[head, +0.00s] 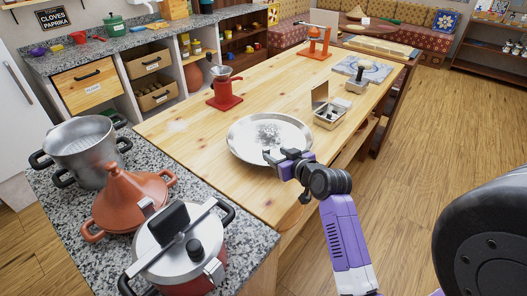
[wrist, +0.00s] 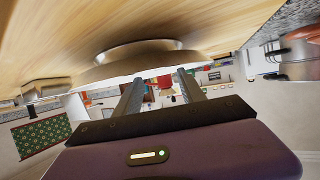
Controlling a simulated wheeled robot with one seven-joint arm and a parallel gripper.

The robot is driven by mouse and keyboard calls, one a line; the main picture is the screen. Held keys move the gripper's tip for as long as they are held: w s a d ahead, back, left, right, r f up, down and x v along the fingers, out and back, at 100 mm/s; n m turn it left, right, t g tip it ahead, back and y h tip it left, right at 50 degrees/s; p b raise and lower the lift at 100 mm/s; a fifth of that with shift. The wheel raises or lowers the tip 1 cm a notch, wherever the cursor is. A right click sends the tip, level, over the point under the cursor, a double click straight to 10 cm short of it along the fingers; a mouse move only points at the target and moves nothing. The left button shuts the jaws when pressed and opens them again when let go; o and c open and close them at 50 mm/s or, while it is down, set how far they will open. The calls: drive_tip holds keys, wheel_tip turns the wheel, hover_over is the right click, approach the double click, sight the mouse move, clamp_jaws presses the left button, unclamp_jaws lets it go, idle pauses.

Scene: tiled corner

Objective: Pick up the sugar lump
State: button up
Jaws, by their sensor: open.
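I cannot make out a sugar lump for certain in either view. A small metal box (head: 330,117) with its lid raised stands on the wooden table, right of the round metal tray (head: 240,139); its contents are too small to tell. My gripper (head: 273,157) is at the tray's near right edge in the head view, left of and nearer than the box. In the wrist view my gripper (wrist: 158,84) has its two fingers apart with nothing held between them. The tray's rim (wrist: 138,62) shows just beyond the fingers.
A red coffee grinder (head: 225,90) stands behind the tray. A pale slab (head: 362,70) with a dark-topped object lies farther along the wooden table (head: 185,125). A steel pot (head: 82,150), a clay tagine (head: 130,195) and a pressure cooker (head: 180,245) crowd the granite counter at left.

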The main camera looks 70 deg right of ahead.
sight(267, 150)
drive_tip(key=shift+p+x, duration=0.6)
drive_tip(key=shift+x, duration=2.1)
clamp_jaws()
